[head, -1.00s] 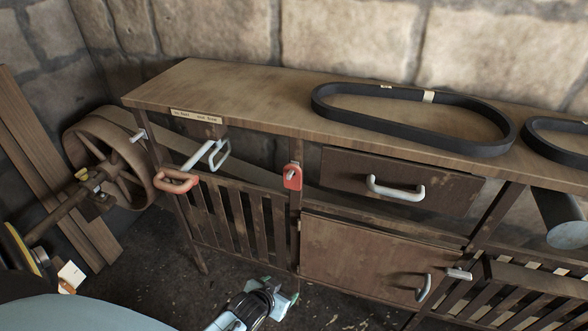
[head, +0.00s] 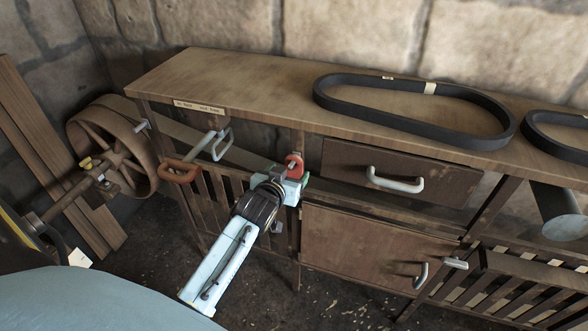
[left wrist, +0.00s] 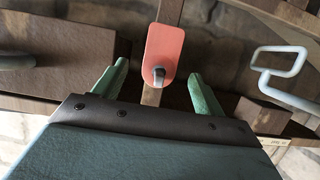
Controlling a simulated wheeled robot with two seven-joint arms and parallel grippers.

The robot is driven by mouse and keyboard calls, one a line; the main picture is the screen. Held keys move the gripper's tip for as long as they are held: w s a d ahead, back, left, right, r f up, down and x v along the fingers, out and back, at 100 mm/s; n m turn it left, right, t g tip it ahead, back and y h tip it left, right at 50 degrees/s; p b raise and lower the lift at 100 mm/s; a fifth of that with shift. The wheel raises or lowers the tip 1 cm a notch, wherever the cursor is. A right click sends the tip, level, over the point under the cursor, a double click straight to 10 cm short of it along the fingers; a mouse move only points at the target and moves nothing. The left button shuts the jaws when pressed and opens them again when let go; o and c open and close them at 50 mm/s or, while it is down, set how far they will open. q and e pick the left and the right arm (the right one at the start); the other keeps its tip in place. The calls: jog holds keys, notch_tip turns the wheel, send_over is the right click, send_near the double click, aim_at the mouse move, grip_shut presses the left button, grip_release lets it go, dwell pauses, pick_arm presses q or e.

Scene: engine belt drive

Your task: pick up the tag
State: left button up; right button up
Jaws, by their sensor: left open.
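The tag is a small red plate (head: 294,163) with a rounded outline, hanging on a peg on the front post of the wooden workbench. In the left wrist view the red tag (left wrist: 161,52) shows whole, with a dark peg tip at its hole end. My left gripper (head: 296,181) is at the post, just in front of the tag, and hides its lower part in the head view. In the left wrist view its two green fingers (left wrist: 157,84) stand apart, one on each side of the tag's hole end, with gaps and nothing held. My right gripper is not in view.
A drawer (head: 400,178) with a pale handle is right of the tag. A pale bent handle (head: 218,146) and an orange handle (head: 181,172) are to its left. A black belt (head: 415,112) lies on the workbench top (head: 240,88). A spoked wheel (head: 112,150) stands at left.

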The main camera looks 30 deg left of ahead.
aim_at(294, 162)
pick_arm(q)
jog(key=shift+b+x, duration=0.35)
jog(key=shift+x, duration=2.45)
jog(key=shift+r, duration=0.2)
jog(key=c, duration=1.1)
jog(key=shift+o, duration=0.2)
